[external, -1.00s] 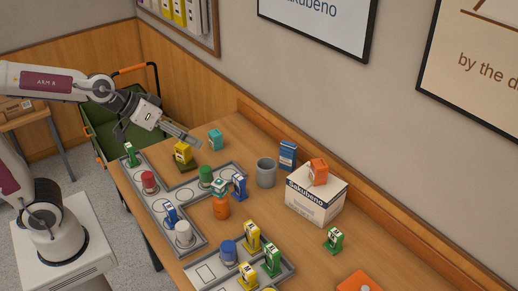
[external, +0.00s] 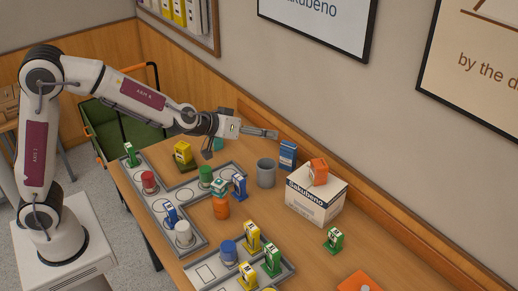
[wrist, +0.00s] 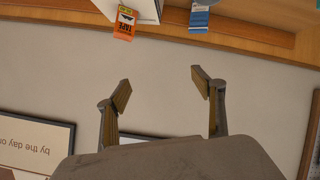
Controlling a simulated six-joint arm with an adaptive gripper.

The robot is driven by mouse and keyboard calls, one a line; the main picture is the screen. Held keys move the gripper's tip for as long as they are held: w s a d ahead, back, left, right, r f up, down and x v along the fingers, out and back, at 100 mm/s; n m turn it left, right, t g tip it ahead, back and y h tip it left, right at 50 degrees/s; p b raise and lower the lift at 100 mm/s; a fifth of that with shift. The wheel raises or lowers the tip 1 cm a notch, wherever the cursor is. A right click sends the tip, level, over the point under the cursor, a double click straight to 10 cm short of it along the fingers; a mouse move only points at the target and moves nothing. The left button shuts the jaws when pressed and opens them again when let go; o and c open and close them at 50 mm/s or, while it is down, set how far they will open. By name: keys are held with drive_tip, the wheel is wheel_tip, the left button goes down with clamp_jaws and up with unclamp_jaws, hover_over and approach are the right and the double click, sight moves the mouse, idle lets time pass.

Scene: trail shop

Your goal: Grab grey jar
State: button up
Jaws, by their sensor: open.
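A pale grey lidded jar (external: 184,234) stands upright in the near-left arm of the grey tray (external: 196,248) in the external view. A plain grey open cup (external: 265,173) stands on the table beside the white carton; I cannot tell for sure which of the two is meant. My gripper (external: 272,134) is open and empty, above the back of the table near the wall, above and behind the cup. In the wrist view my gripper (wrist: 160,88) has its fingers spread with nothing between them; it faces the wall. The lidded jar is not seen there.
A white carton (external: 309,203) with an orange box (external: 317,171) on top stands right of the cup, with a blue box (external: 288,154) behind. Red (external: 149,182), green (external: 206,176) and blue (external: 228,251) jars stand around the trays. The low back ledge and wall are close to my gripper.

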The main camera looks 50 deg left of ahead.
drive_tip(key=w+f+n+y, duration=0.1)
drive_tip(key=w+f+y, duration=0.1)
drive_tip(key=w+f, duration=0.3)
drive_tip(key=n+g+y, duration=0.1)
drive_tip(key=n+y, duration=0.2)
drive_tip(key=y, duration=0.4)
approach(266, 174)
drive_tip(key=w+a, duration=0.3)
drive_tip(key=a, duration=0.1)
drive_tip(key=shift+w+a+f, duration=0.1)
drive_tip(key=shift+w+f, duration=0.05)
drive_tip(key=shift+w, duration=0.05)
drive_tip(key=shift+g, duration=0.3)
drive_tip(key=x, duration=0.2)
drive_tip(key=shift+w+a, duration=0.15)
drive_tip(key=shift+w, duration=0.15)
drive_tip(key=shift+w, duration=0.1)
